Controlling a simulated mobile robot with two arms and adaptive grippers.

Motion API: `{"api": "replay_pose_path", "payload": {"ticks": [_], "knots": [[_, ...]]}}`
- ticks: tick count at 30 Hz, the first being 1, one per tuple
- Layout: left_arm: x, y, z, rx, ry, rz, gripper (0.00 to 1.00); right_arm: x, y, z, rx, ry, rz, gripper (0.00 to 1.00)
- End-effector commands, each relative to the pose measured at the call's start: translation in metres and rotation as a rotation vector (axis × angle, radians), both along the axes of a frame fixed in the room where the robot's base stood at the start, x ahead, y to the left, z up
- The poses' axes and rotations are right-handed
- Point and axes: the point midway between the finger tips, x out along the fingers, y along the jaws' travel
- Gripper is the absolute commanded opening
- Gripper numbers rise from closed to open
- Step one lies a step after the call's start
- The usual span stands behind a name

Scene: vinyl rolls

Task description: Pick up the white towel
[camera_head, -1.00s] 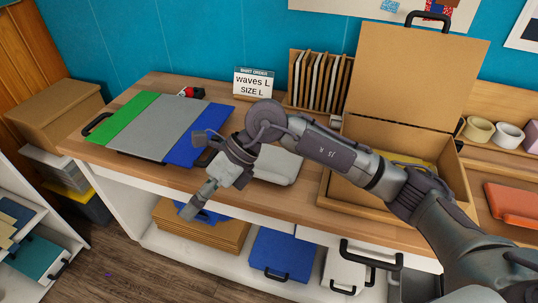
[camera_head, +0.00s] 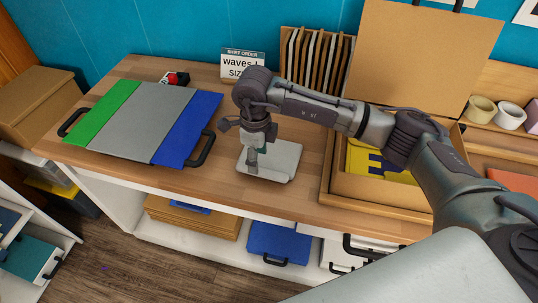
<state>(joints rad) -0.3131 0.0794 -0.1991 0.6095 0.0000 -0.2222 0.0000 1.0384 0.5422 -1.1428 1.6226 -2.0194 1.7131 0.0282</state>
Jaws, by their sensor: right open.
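The white towel (camera_head: 282,163) lies folded flat on the wooden worktop, near its front edge. My right gripper (camera_head: 252,167) points down over the left part of the towel and hides some of it. The gripper is open; I cannot tell whether its fingertips touch the cloth. My left gripper is not in view.
A green, grey and blue folding board (camera_head: 150,122) lies to the left. An open cardboard box (camera_head: 345,190) with yellow and blue contents stands to the right of the towel. Behind are an order sign (camera_head: 242,65) and a rack of boards (camera_head: 313,62).

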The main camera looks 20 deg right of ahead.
Motion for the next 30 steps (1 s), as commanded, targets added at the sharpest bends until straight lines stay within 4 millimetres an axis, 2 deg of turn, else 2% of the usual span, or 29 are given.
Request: {"api": "replay_pose_path", "payload": {"ticks": [1,3,6,12,20,30], "knots": [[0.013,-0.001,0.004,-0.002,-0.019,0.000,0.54,0.000,0.000,-0.003,0.000,0.003,0.000,0.58],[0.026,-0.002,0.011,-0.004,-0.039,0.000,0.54,0.000,-0.001,-0.010,-0.001,0.006,-0.002,0.58],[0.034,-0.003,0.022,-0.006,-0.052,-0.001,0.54,0.002,-0.003,-0.024,-0.002,0.006,-0.001,0.58],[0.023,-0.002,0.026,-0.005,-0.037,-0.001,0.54,0.003,-0.002,-0.050,0.000,0.004,0.000,0.58],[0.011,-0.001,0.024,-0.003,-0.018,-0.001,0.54,0.004,-0.002,-0.053,0.001,0.001,0.001,0.58],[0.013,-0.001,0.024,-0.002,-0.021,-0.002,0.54,0.004,-0.003,-0.052,0.001,0.001,0.000,0.02]]}}
